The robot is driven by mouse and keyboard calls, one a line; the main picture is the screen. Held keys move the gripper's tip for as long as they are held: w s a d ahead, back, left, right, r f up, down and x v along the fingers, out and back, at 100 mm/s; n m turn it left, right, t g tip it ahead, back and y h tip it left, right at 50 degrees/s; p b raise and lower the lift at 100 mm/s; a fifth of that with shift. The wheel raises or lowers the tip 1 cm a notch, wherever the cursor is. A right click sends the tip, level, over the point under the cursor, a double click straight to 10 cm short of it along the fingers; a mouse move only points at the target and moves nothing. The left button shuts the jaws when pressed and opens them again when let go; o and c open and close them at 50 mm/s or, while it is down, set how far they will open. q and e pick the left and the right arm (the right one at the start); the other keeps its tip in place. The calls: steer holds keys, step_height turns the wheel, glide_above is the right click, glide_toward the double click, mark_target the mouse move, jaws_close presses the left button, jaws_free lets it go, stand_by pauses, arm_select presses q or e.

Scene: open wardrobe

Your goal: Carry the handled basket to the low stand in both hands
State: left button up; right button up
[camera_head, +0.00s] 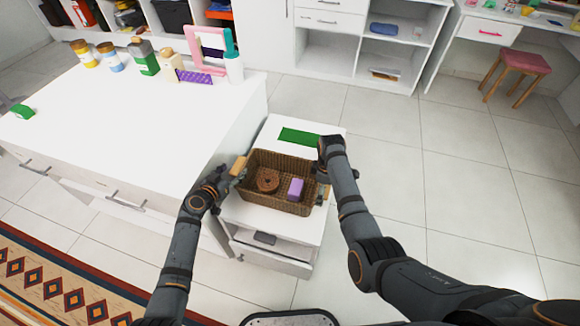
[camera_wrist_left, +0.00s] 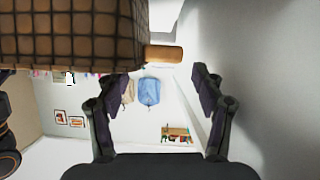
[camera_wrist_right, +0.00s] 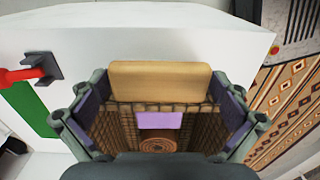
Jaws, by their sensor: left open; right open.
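The brown woven basket (camera_head: 257,192) sits upright on a low white stand (camera_head: 302,231) with a drawer. It holds a brown coiled item (camera_head: 267,181) and a purple block (camera_head: 296,188). A wooden handle (camera_head: 238,166) is on its left side; it also shows in the left wrist view (camera_wrist_left: 163,53). My left gripper (camera_head: 222,178) is open beside that handle, with no grip on it. My right gripper (camera_head: 322,172) is open at the basket's right side. In the right wrist view, the other wooden handle (camera_wrist_right: 160,82) lies between its spread fingers. Contact there is unclear.
A green mat (camera_head: 299,137) lies on the stand behind the basket. A larger white cabinet (camera_head: 120,130) stands close on the left, with bottles and a pink frame (camera_head: 208,50) at its back. Tiled floor to the right is clear up to a pink stool (camera_head: 525,62).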

arm_select(q)
steer(key=v, duration=0.6)
steer(key=shift+s, duration=0.2)
arm_select(e)
step_height(320, 180, up, 12)
arm_select(q)
steer(key=shift+a+r, duration=0.1)
steer(key=shift+a, duration=0.05)
